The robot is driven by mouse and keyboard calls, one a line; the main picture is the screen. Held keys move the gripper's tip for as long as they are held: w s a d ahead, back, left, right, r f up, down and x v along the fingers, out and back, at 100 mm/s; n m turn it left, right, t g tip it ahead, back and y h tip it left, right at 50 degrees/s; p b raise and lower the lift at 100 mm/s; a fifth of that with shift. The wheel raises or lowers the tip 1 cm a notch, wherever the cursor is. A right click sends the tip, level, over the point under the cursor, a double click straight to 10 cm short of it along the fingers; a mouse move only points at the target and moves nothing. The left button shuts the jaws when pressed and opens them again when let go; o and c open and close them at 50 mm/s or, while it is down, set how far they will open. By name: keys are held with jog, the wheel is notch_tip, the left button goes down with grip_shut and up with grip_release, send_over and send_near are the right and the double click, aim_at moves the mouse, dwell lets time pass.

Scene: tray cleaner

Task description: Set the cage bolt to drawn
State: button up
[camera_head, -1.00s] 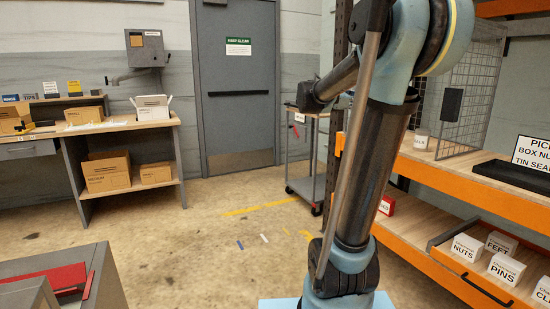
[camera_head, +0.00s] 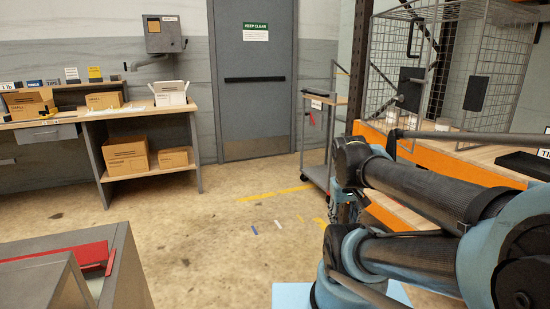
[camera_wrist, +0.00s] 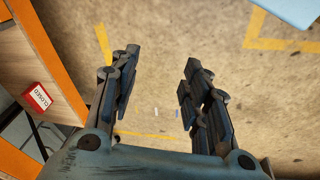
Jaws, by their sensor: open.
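The wire mesh cage (camera_head: 384,41) stands on the orange-edged shelf at the right in the head view. Dark plates (camera_head: 411,89) show on its mesh. I cannot make out the cage bolt or its position; my arm covers part of the shelf in front. My gripper (camera_wrist: 160,82) shows in the wrist view with its two fingers wide apart and nothing between them. It points down at bare floor, beside the shelf. In the head view it hangs small and dark below my wrist, left of the shelf and apart from the cage.
A grey trolley (camera_head: 318,175) stands beyond my arm. A workbench with cartons (camera_head: 127,156) is at the left.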

jog(key=shift+s+a+f+m+y, duration=0.45)
jog(key=shift+s+a+f, duration=0.25)
jog(key=shift+a+f, duration=0.25)
jog(key=c, duration=0.4)
jog(key=shift+a+r, duration=0.1)
jog(key=shift+a, duration=0.05)
grip_shut()
jog(key=w+d+r+m+t+y, duration=0.1)
jog(key=w+d+r+m, duration=0.2)
jog(key=w+r+m, duration=0.45)
jog(key=w+d+r+m, duration=0.3)
jog(key=w+r+m, duration=0.1)
jog(key=r, duration=0.6)
jog(key=w+d+r+m+t+y, duration=0.1)
jog(key=w+d+r+m, duration=0.4)
jog(key=r, duration=0.4)
jog(key=w+d+r+m+t+h, duration=0.15)
jog(key=w+d+r+m, duration=0.25)
jog(key=d+r+m, duration=0.7)
jog(key=w+d+r+m+t, duration=0.2)
jog(key=w+d+r+m, duration=0.2)
jog(key=d+r+m, duration=0.65)
jog(key=w+f+n, duration=0.2)
jog(key=w+f, duration=0.4)
jog(key=w, duration=0.4)
jog(key=shift+d, duration=0.2)
